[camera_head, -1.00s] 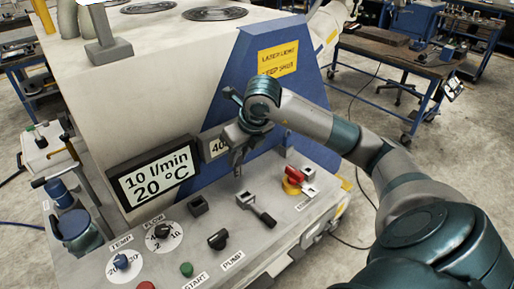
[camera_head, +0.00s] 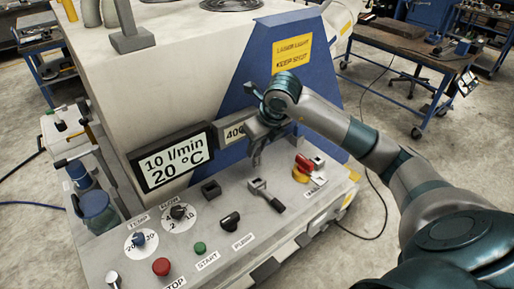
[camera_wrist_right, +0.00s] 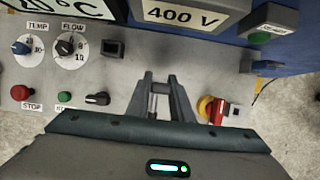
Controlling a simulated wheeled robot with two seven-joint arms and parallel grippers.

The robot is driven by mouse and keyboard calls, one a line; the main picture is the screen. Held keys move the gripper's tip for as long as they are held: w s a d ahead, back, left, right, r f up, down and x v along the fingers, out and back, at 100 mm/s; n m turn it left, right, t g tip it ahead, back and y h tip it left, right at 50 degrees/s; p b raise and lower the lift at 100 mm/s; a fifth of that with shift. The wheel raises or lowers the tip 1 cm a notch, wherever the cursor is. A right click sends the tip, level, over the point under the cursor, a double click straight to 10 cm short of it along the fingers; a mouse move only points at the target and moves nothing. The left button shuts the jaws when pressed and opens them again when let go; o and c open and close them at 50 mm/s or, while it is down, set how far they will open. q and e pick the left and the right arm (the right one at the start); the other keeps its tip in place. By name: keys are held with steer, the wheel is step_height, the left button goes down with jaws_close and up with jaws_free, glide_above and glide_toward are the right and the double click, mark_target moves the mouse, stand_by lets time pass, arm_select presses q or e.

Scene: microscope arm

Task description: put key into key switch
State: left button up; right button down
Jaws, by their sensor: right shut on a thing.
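My right gripper (camera_head: 257,164) hangs with its fingers pointing down, just above the control panel and close over a grey block with a dark handle (camera_head: 266,195). In the right wrist view the gripper (camera_wrist_right: 161,82) is shut on a small grey piece (camera_wrist_right: 160,88), probably the key; its shape is mostly hidden by the fingers. The key switch is not clearly marked. A dark square socket (camera_head: 210,189), possibly the key switch, stands left of the gripper; it also shows in the right wrist view (camera_wrist_right: 113,47). My left gripper is out of view.
A red and yellow rotary switch (camera_head: 302,172) is right of the gripper. A black PUMP knob (camera_head: 230,221), green START button (camera_head: 199,248) and red STOP button (camera_head: 161,267) are on the panel's front left. The display (camera_head: 172,160) and 400 V sign (camera_head: 235,132) stand behind.

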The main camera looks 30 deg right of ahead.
mark_target(259, 166)
step_height(259, 166, down, 2)
steer(key=shift+f+b, duration=0.15)
steer(key=shift+b, duration=0.7)
step_height(259, 166, down, 2)
steer(key=shift+f+b, duration=0.25)
steer(key=shift+b, duration=0.95)
steer(key=shift+f+b, duration=0.45)
steer(key=shift+f, duration=0.05)
steer(key=shift+b, duration=0.8)
stand_by(0.3)
steer(key=shift+f+b, duration=1.55)
steer(key=shift+f, duration=0.05)
steer(key=shift+d+f, duration=0.1)
